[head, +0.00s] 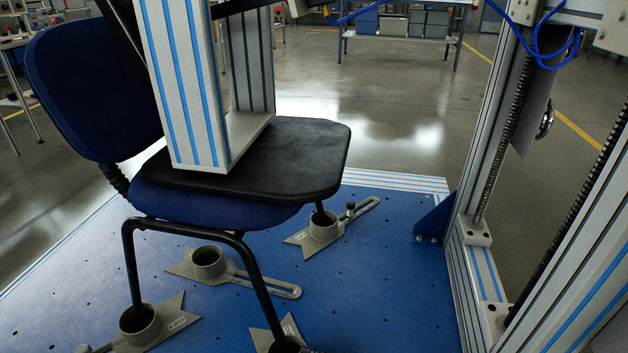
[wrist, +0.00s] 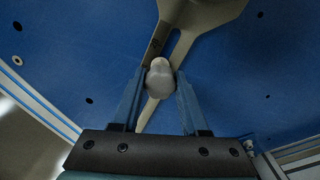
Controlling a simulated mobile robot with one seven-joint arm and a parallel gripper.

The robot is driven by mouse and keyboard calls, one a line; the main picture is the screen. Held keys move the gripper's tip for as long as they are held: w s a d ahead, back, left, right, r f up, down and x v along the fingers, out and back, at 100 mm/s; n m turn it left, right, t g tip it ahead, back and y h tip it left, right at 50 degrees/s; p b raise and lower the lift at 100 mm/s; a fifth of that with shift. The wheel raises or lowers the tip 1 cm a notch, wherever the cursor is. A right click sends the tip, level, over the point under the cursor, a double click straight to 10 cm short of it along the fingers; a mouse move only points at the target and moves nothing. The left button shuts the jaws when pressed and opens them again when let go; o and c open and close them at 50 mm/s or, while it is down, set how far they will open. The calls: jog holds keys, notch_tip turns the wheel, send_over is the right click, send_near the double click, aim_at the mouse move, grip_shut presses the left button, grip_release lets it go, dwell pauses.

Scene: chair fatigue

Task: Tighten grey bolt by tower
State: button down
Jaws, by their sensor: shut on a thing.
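In the wrist view my gripper (wrist: 160,78) has its two blue fingers closed on the sides of a rounded grey bolt head (wrist: 159,68). The bolt sits on the slotted arm of a grey bracket (wrist: 190,14) that lies on the blue plate. My gripper does not show clearly in the head view, so I cannot tell there which bracket it is at. Another grey bolt (head: 351,207) stands on the slotted bracket (head: 322,232) behind the chair leg, with no gripper at it. The metal tower (head: 462,262) rises at the right.
A blue office chair (head: 225,213) stands on the blue plate (head: 385,262), its visible legs in bracket cups. A striped profile column (head: 185,85) presses a black pad (head: 290,150) on the seat. An empty bracket (head: 208,262) lies beneath.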

jog(key=m, duration=0.3)
jog(key=m, duration=0.4)
jog(key=shift+c, duration=2.2)
grip_release()
jog(key=n, duration=0.2)
jog(key=shift+n, duration=0.9)
